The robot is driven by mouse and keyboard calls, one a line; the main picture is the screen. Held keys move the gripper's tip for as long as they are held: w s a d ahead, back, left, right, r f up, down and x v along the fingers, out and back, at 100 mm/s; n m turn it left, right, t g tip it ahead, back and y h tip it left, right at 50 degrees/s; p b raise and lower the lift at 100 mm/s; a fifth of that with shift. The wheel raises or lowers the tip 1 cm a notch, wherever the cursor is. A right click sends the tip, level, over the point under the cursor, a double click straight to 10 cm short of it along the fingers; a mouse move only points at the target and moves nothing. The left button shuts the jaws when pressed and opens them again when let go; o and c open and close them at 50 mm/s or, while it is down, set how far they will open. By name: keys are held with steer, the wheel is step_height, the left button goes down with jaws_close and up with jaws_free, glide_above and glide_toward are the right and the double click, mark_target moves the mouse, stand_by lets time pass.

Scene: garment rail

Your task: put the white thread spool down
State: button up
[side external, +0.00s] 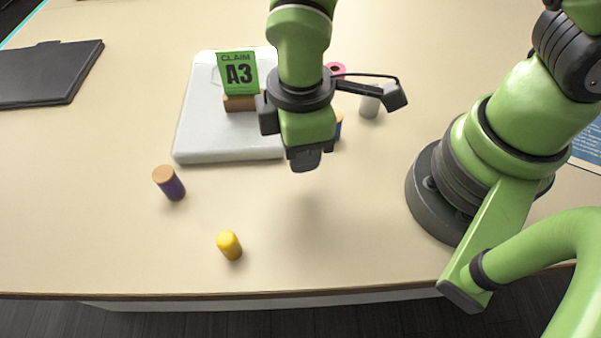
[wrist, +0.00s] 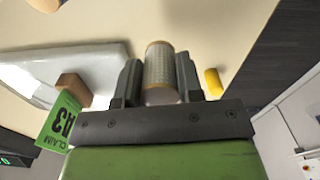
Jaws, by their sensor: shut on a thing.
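The white thread spool (wrist: 159,70), with greyish-white thread and tan ends, is between the two fingers of my gripper (wrist: 159,83) in the wrist view. My gripper is shut on it. In the side view my gripper (side external: 305,160) points down above the table, just off the front right of a white board. The spool is hidden behind the fingers there. Its height above the table is hard to tell.
The white board (side external: 225,148) carries a brown block (side external: 240,103) with a green A3 claim tag (side external: 239,73). A purple spool (side external: 171,186) and a yellow spool (side external: 229,245) stand in front. Pink (side external: 336,68), blue (side external: 339,127) and pale (side external: 369,105) items stand behind. The front right table is clear.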

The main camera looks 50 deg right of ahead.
mark_target(300, 188)
steer(key=shift+f, duration=3.25)
steer(key=shift+f, duration=0.15)
steer(key=o, duration=0.9)
steer(key=shift+o, duration=0.2)
